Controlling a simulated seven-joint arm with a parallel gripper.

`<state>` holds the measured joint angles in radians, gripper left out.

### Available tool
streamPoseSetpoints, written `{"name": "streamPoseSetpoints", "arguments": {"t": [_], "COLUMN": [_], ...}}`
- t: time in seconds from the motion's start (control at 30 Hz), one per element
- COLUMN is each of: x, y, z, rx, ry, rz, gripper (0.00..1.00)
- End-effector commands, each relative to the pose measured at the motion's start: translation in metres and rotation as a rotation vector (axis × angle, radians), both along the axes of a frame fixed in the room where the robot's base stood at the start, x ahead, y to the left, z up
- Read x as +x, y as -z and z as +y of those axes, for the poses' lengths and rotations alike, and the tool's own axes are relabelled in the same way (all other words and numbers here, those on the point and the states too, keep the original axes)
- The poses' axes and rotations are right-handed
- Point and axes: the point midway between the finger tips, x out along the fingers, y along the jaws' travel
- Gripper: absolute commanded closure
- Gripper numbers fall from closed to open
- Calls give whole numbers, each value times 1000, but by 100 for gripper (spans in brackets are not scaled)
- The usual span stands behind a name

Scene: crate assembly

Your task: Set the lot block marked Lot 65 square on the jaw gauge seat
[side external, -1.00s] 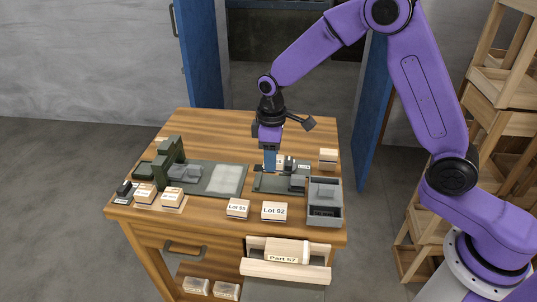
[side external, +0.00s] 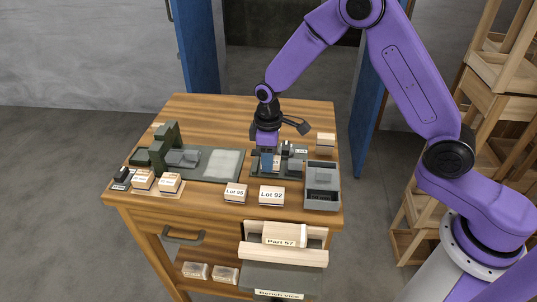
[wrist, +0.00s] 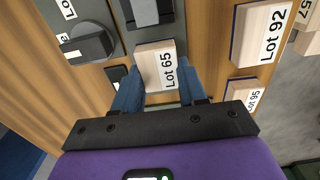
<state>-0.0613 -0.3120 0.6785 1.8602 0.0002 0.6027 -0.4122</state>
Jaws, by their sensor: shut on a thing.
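My gripper (wrist: 157,88) is shut on the Lot 65 block (wrist: 158,66), a pale wooden block with a white label, with one blue finger on each side. In the side external view my gripper (side external: 266,163) is low over the jaw gauge (side external: 262,175), a dark green-grey plate with grey parts on the right half of the bench. A grey part of the gauge (wrist: 147,12) lies just beyond the block in the wrist view. The block's underside is hidden, so I cannot tell whether it touches the seat.
Lot 92 (side external: 271,195) and Lot 95 (side external: 235,193) blocks stand along the front of the bench. A grey bin (side external: 322,200) is right of the gauge. A green fixture (side external: 165,148) and more blocks stand left. The open drawer (side external: 284,256) holds Part 57. The back of the bench is mostly clear.

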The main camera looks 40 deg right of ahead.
Motion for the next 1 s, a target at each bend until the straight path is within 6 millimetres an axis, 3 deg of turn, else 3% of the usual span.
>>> {"name": "streamPoseSetpoints", "arguments": {"t": [0.73,0.77,0.83,1.0], "x": [0,0,0,0], "y": [2,2,2,2], "z": [0,0,0,0], "rx": [0,0,0,0], "ry": [0,0,0,0], "rz": [0,0,0,0], "gripper": [88,52,29,29]}}
